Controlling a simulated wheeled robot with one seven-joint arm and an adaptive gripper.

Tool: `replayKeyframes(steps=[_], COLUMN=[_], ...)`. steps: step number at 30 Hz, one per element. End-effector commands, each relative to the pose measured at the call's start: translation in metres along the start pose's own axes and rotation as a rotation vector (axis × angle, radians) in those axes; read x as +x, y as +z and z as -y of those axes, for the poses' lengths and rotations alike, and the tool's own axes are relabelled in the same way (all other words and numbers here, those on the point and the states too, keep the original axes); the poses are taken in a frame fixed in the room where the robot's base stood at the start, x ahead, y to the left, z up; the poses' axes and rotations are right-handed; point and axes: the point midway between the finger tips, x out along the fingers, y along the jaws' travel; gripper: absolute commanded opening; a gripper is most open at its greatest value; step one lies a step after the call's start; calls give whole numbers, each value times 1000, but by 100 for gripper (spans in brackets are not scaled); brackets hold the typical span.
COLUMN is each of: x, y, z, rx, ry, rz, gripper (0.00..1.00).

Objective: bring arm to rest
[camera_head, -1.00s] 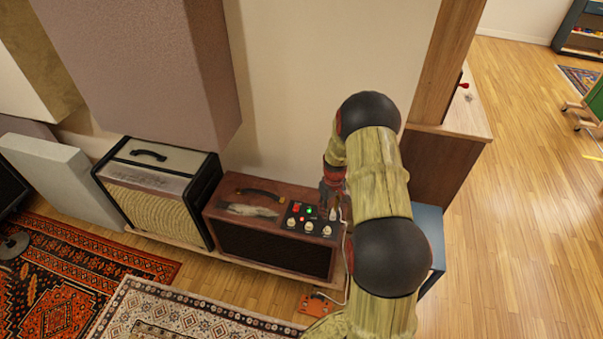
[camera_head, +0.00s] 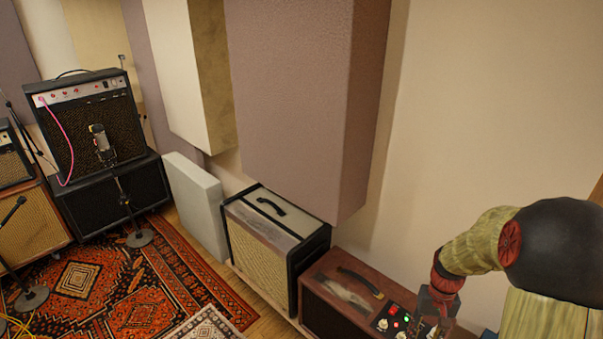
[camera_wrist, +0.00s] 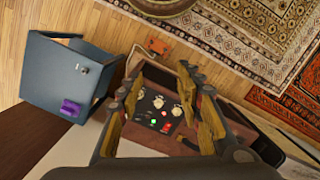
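My arm (camera_head: 480,245) reaches in from the right edge of the head view, bent downward at the wrist. My gripper (camera_wrist: 160,72) is open in the wrist view, with its two fingers apart and nothing between them. It points down over the control panel (camera_wrist: 158,110) of the brown wooden amp. In the head view the wrist (camera_head: 440,290) hangs above the right end of that amp (camera_head: 330,290), and the fingertips are hard to make out. I cannot tell whether the fingers touch the amp.
A cream-topped amp (camera_head: 275,225) stands left of the brown one. A large mauve panel (camera_head: 300,100) hangs above them. A blue cabinet (camera_wrist: 55,75) with a purple item (camera_wrist: 70,108) and an orange pedal (camera_wrist: 157,46) are near the gripper. Microphone stands (camera_head: 125,195) are at left.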

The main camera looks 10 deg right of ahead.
Motion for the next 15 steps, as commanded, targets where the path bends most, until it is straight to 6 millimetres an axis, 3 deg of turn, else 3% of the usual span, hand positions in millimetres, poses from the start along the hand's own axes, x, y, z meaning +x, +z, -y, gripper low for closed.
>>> replayKeyframes(steps=[1,6,15], x=[-23,-78,-150], y=[12,54,130], z=[12,44,90], rx=[-7,-25,-110], ry=[6,18,20], rz=[-25,-94,-262], gripper=[36,36,36])
